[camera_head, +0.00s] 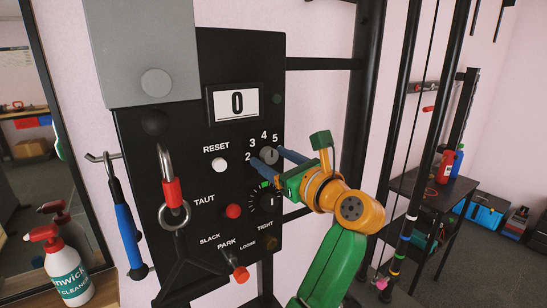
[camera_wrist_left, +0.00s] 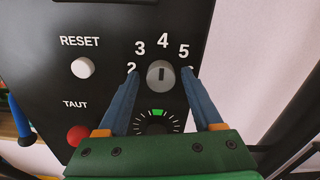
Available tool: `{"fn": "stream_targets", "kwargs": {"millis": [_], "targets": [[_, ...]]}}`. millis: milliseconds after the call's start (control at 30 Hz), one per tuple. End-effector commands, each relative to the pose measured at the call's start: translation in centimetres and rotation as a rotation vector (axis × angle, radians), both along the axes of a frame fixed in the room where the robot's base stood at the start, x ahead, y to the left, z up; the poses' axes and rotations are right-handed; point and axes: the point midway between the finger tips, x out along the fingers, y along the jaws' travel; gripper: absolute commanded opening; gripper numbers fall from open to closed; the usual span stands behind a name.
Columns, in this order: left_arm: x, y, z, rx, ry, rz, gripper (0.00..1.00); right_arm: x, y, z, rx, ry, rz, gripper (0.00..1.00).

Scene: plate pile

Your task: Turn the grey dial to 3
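The grey dial (camera_head: 271,153) sits on a black panel (camera_head: 180,140), with the numbers 2, 3, 4 and 5 around it. In the left wrist view the dial (camera_wrist_left: 160,75) has a short dark upright mark, lined up roughly with the 4 above it. My left gripper (camera_head: 267,158) has its two blue fingers spread, one on each side of the dial. In the wrist view the gripper (camera_wrist_left: 161,77) shows gaps between the fingertips and the dial. The left finger partly covers the 2. My right gripper is not in view.
Near the dial are a white RESET button (camera_head: 220,165), a red TAUT button (camera_head: 233,211) and a smaller black knob (camera_wrist_left: 157,124) with a green mark. A hook with a red sleeve (camera_head: 171,192) hangs left. Black upright posts stand right.

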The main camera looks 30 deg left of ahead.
Motion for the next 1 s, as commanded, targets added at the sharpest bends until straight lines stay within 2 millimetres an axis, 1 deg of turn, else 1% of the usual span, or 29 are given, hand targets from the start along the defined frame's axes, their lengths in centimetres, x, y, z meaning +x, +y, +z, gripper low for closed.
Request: {"fn": "stream_targets", "kwargs": {"millis": [33, 67, 100, 167, 200, 233, 433, 567, 767, 1000], "targets": [[0.0, 0.0, 0.0, 0.0, 0.0, 0.0, 0.5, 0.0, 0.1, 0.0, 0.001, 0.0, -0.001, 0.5], [0.0, 0.0, 0.0, 0.0, 0.001, 0.0, 0.42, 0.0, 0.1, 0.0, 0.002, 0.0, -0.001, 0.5], [0.0, 0.0, 0.0, 0.0, 0.001, 0.0, 0.32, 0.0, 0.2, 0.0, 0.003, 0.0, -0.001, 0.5], [0.0, 0.0, 0.0, 0.0, 0.001, 0.0, 0.15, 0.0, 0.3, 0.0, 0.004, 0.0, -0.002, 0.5], [0.0, 0.0, 0.0, 0.0, 0.001, 0.0, 0.04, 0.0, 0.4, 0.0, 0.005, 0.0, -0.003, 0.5], [0.0, 0.0, 0.0, 0.0, 0.001, 0.0, 0.0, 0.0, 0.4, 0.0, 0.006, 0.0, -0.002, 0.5], [0.0, -0.1, -0.1, -0.002, -0.009, -0.001, 0.0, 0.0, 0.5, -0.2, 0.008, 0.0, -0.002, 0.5], [0.0, -0.1, -0.2, -0.016, -0.042, -0.001, 0.0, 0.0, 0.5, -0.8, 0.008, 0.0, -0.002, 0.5], [0.0, -0.1, -0.5, -0.065, -0.155, -0.002, 0.0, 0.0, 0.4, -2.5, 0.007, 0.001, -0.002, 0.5], [0.0, -0.1, -0.4, -0.143, -0.345, 0.0, 0.0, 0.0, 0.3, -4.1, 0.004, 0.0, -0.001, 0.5]]}}
